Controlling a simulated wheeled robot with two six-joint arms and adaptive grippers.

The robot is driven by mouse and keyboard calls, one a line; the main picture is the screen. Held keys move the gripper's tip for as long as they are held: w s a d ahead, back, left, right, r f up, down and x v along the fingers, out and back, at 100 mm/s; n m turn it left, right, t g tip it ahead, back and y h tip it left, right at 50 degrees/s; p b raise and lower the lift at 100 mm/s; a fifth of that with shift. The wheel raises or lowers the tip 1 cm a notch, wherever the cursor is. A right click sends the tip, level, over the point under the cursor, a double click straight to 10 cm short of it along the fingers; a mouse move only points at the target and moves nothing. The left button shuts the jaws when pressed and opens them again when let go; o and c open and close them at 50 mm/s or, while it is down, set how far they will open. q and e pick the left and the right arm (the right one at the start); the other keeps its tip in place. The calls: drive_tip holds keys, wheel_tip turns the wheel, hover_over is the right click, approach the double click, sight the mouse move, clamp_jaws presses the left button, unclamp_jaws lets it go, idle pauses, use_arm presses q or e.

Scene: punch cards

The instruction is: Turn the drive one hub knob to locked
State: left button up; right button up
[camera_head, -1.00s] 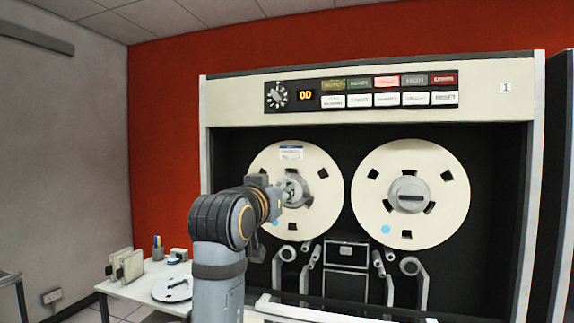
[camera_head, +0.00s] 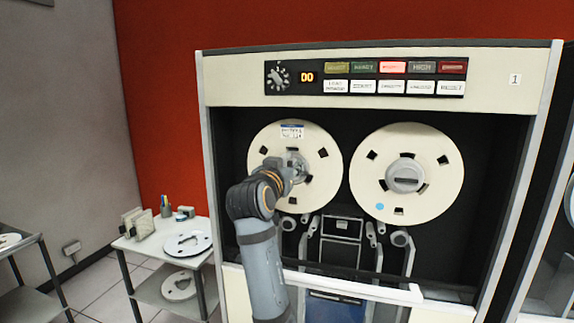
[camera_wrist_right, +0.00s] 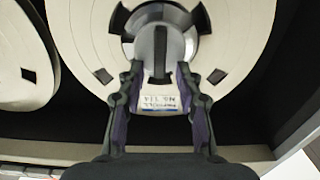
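Drive one (camera_head: 483,90) is a cream cabinet with a "1" label and two cream reels. The left reel (camera_head: 325,155) has a paper label at its top. Its grey hub knob (camera_wrist_right: 160,55) shows in the right wrist view, with a dark bar upright in that picture. My right gripper (camera_wrist_right: 160,70) is open, its fingers on either side of the bar with gaps; contact is not clear. In the head view my right gripper (camera_head: 287,172) covers much of this hub. The right reel (camera_head: 440,190) has a bare hub knob (camera_head: 404,179) with a level bar. My left gripper is out of view.
A control panel (camera_head: 365,78) with a dial, display and lit buttons runs above the reels. A light rail (camera_head: 340,285) crosses below them. A side table (camera_head: 140,246) with a loose reel (camera_head: 187,243) stands at left.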

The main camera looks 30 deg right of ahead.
clamp_jaws()
drive_tip(key=shift+s+d+f+m+b, duration=0.25)
drive_tip(key=shift+f+m+b, duration=0.1)
drive_tip(key=shift+m+b, duration=2.45)
drive_tip(key=shift+s+d+f+m+b, duration=0.25)
drive_tip(key=shift+f+m+b, duration=0.1)
drive_tip(key=shift+m+b, duration=2.5)
drive_tip(key=shift+s+d+f+m+b, duration=0.15)
drive_tip(key=shift+s+f+m+b, duration=0.15)
drive_tip(key=shift+m+b, duration=2.5)
drive_tip(key=shift+m+p, duration=0.4)
drive_tip(key=shift+m, duration=0.15)
unclamp_jaws()
